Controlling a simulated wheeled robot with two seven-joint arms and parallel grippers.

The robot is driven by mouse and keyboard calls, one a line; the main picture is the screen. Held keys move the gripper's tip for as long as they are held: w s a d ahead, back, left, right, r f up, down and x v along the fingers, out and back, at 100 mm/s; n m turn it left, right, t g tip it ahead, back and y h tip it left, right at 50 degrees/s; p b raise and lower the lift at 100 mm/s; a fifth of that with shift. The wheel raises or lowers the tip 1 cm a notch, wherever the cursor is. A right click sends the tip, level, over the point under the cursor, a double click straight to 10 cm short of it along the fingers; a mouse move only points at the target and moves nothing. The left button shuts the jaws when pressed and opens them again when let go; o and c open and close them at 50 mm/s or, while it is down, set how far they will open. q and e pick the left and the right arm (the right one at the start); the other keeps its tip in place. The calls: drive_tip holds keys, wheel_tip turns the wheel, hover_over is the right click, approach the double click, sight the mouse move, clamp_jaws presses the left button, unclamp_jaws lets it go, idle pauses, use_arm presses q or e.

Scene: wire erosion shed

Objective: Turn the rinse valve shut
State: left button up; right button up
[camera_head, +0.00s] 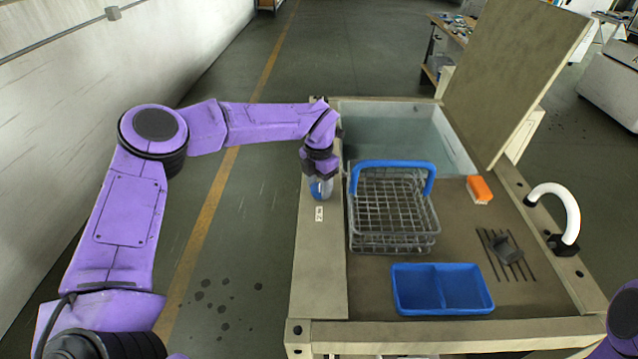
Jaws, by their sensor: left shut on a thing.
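The rinse valve (320,188) shows as a blue handle on the left ledge of the bench, above a small white label (319,213). My left gripper (320,178) points down onto it from above and is shut on it. The fingers and wrist hide much of the valve, so its turned position cannot be told. Of my right arm only a purple part shows at the lower right edge; its gripper is out of view.
A wire basket (393,242) with a blue handle stands close right of the valve. A blue two-part tray (441,289), an orange block (479,189) and a white curved spout (567,205) are further right. Behind is a water tank (400,135) with a raised lid (512,75).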

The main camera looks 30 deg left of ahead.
sight(320, 187)
use_arm(q)
drive_tip(key=shift+f, duration=0.1)
drive_tip(key=o, duration=1)
drive_tip(key=shift+o, duration=0.2)
wheel_tip(320, 187, up, 10)
drive_tip(key=b, duration=0.2)
drive_tip(key=shift+r, duration=0.25)
